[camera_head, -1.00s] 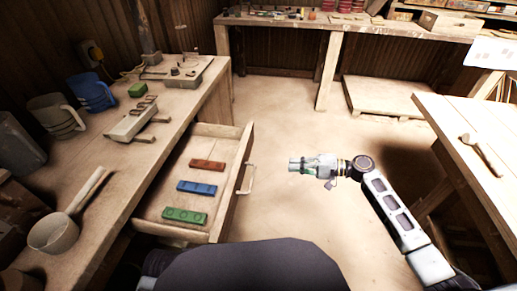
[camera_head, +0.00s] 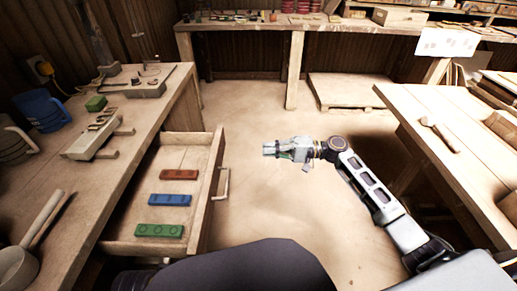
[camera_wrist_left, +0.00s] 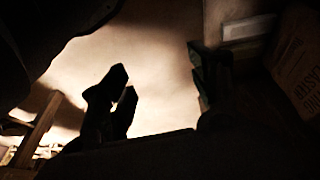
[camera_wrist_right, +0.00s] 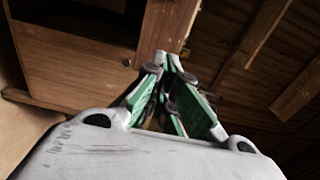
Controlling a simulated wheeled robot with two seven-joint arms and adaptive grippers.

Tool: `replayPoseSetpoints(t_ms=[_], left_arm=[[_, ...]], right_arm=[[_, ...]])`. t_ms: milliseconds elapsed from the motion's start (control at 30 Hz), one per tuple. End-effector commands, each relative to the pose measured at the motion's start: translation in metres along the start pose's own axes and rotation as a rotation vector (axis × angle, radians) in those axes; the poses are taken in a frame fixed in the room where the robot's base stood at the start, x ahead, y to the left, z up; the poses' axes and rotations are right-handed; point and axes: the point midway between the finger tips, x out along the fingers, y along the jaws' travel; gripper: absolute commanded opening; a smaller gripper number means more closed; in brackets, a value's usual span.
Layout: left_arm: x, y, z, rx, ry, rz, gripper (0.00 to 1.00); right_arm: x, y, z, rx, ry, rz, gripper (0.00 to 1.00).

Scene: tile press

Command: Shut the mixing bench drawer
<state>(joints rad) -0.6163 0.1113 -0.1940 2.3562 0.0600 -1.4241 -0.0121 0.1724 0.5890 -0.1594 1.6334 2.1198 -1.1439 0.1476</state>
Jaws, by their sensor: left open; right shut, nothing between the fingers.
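The mixing bench drawer (camera_head: 213,190) stands pulled well out of the bench (camera_head: 125,158) at the left in the head view. Its front has a pale bar handle (camera_head: 226,184). A red block (camera_head: 179,174), a blue block (camera_head: 170,200) and a green block (camera_head: 159,230) lie inside. My right gripper (camera_head: 266,150) is shut and empty, to the right of the handle and apart from it. Its closed fingers also show in the right wrist view (camera_wrist_right: 165,62). My left gripper (camera_wrist_left: 158,64) is open and shows only as dark shapes in the left wrist view; the head view lacks it.
A second table (camera_head: 455,140) with a mallet is at the right. The floor (camera_head: 270,205) between is clear. A low pallet (camera_head: 345,90) lies farther back.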

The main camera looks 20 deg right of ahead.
Motion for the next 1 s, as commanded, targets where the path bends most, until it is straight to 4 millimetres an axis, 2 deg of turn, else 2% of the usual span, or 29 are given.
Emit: replayPoseSetpoints(t_ms=[633, 1000], left_arm=[[-0.014, 0.004, -0.004, 0.001, 0.031, 0.01, 0.62], [0.005, 0.008, -0.001, -0.001, 0.055, 0.031, 0.62]], right_arm=[[0.078, 0.0, 0.0, -0.001, -0.002, 0.0, 0.0], [0.121, 0.0, 0.0, -0.002, -0.001, 0.0, 0.0]])
